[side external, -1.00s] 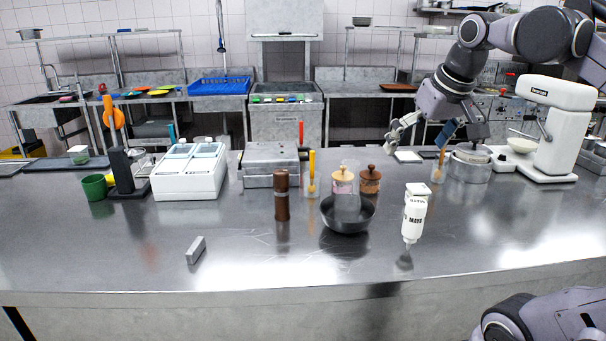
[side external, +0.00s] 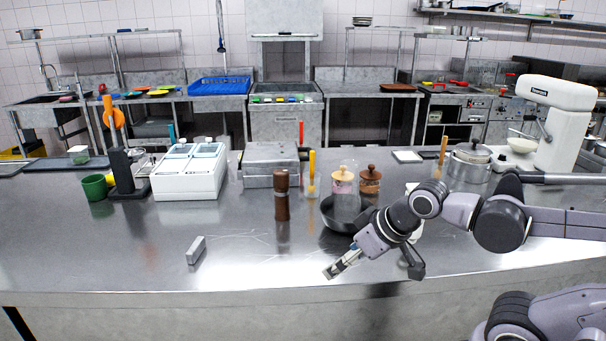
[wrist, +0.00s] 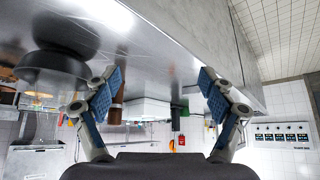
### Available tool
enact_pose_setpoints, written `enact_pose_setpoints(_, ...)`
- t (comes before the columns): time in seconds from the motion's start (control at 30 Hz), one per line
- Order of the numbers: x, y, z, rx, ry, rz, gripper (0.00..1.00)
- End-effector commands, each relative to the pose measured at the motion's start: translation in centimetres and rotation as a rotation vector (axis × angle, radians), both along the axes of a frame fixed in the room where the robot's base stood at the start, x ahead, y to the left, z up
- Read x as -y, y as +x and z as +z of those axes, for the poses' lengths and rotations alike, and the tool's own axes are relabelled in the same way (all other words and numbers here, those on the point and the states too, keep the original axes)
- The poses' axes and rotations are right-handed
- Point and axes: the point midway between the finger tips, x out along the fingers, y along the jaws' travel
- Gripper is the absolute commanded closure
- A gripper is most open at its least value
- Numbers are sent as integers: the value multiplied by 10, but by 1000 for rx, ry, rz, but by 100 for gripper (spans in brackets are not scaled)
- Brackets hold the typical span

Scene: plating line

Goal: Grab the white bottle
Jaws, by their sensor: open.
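The white bottle (side external: 417,232) stands on the steel counter in the side external view, mostly hidden behind my arm; only small white parts show. My gripper (side external: 336,269) is low over the front part of the counter, to the left of the bottle and in front of the dark bowl. In the wrist view my gripper (wrist: 158,78) has its two blue-padded fingers spread wide with nothing between them. I cannot make out the bottle in the wrist view.
The dark bowl (side external: 336,214) is partly behind my arm. A brown mill (side external: 282,196), two lidded jars (side external: 343,181) and a grey block (side external: 196,250) stand nearby. A white mixer (side external: 560,125) is at the right.

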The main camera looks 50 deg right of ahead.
Motion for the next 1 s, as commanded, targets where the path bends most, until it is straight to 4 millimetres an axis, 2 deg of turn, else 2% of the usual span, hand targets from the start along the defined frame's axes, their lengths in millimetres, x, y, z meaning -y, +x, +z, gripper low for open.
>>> enact_pose_setpoints(0.33,1,0,1,-1,0,-4,27)
enact_pose_setpoints(0.47,14,2,5,-13,3,-53,27)
enact_pose_setpoints(0.57,41,3,16,-41,11,-162,27)
enact_pose_setpoints(0.67,81,-1,30,-80,24,-317,27)
enact_pose_setpoints(0.8,136,-16,51,-134,51,-546,27)
enact_pose_setpoints(0.9,167,-30,64,-164,70,-681,27)
enact_pose_setpoints(1.0,190,-44,73,-187,85,-785,27)
